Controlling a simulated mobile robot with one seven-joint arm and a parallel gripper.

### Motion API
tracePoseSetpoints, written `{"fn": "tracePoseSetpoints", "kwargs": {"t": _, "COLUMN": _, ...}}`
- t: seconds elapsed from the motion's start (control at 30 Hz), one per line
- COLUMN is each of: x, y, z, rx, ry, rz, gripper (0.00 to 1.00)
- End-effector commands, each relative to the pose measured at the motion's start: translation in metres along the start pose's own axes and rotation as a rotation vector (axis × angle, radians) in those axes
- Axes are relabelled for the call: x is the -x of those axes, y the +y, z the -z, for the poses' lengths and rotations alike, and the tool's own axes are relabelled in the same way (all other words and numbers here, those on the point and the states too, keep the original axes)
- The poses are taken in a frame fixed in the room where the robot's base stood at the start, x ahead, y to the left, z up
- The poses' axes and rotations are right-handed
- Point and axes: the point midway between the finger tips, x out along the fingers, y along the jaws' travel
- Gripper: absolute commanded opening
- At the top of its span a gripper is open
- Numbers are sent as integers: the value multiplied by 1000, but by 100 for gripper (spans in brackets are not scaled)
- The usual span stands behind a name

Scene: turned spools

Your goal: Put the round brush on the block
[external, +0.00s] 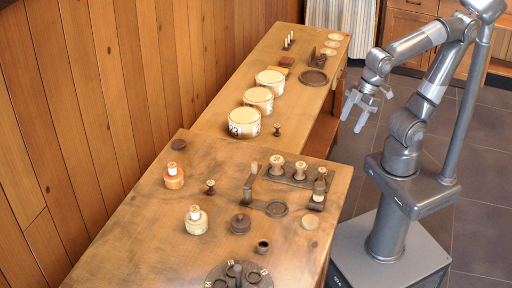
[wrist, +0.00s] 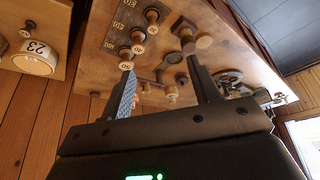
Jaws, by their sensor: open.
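An upright dark-handled piece with a pale band near its foot (external: 319,190) stands by the near table's right edge and looks like the round brush; I cannot be sure. A small dark reddish block (external: 287,61) sits towards the far end of the long table, by a yellowish board; it may be the block. My gripper (external: 362,108) is open and empty, hanging in the air to the right of the tables, apart from everything. In the wrist view, its two fingers (wrist: 166,90) stand wide apart with the tabletop beyond them.
A dark rack with turned spools (external: 298,172) lies near the brush-like piece. Large white drums (external: 244,122) line the far table. A wooden wall closes the left side.

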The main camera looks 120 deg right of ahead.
Motion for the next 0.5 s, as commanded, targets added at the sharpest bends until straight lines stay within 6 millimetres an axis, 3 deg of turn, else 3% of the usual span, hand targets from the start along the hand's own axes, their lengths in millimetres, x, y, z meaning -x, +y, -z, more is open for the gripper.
{"fn": "tracePoseSetpoints", "kwargs": {"t": 0.2, "x": 11, "y": 6, "z": -27, "rx": -61, "ry": 81, "rz": -9, "gripper": 56}}
{"fn": "tracePoseSetpoints", "kwargs": {"t": 0.5, "x": 12, "y": 7, "z": -32, "rx": -74, "ry": 94, "rz": -10, "gripper": 56}}
